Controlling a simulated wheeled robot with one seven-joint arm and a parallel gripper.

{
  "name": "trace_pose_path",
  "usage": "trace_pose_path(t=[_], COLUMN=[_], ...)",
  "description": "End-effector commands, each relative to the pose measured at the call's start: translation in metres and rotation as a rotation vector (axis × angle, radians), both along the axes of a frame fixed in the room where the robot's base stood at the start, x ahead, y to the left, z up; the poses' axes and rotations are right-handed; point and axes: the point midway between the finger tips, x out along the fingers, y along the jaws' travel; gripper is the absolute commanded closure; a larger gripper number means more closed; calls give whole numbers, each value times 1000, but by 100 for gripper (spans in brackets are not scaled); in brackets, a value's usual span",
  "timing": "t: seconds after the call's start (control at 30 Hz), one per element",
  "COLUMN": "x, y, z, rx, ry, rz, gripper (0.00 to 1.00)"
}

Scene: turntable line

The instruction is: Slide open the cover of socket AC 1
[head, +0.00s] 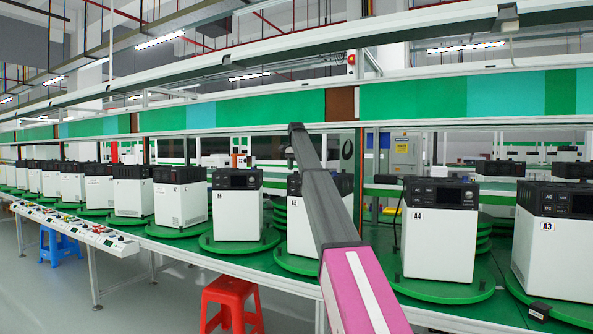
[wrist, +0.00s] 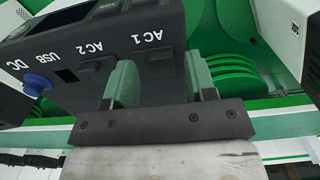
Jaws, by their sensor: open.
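In the wrist view the dark top panel of a power unit appears upside down, with the labels AC 1, AC 2, USB and DC. The AC 1 socket cover (wrist: 158,54) is a dark flap beside its label. My gripper (wrist: 161,82) is open, with nothing between its green-grey fingers. The left finger overlaps the panel near AC 2 and hides part of it. The right finger is by the panel's right edge. I cannot tell whether either finger touches the cover. In the head view my arm reaches toward the white unit A5 (head: 299,230); the gripper is hidden there.
A blue knob or plug (wrist: 38,83) and a dark square opening (wrist: 66,76) are on the panel at left. Unit A4 (head: 438,243) and unit A6 (head: 237,212) stand on green turntables on either side. Stacked green discs (wrist: 225,65) lie beyond the right finger.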

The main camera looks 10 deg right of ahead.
Motion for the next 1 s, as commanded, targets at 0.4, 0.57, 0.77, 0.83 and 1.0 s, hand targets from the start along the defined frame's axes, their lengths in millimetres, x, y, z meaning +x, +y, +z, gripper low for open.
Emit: trace_pose_path(t=[0.4, 0.57, 0.77, 0.83, 1.0], x=[-4, -4, 1, 8, 36], y=[3, 3, 0, -5, -23], z=[-13, -13, -13, -13, -12], rx=[0, 0, 0, 0, 0], ry=[-1, -1, -1, -1, 0], rz=[0, 0, 0, -1, -1], gripper=[49, 100, 100, 100, 100])
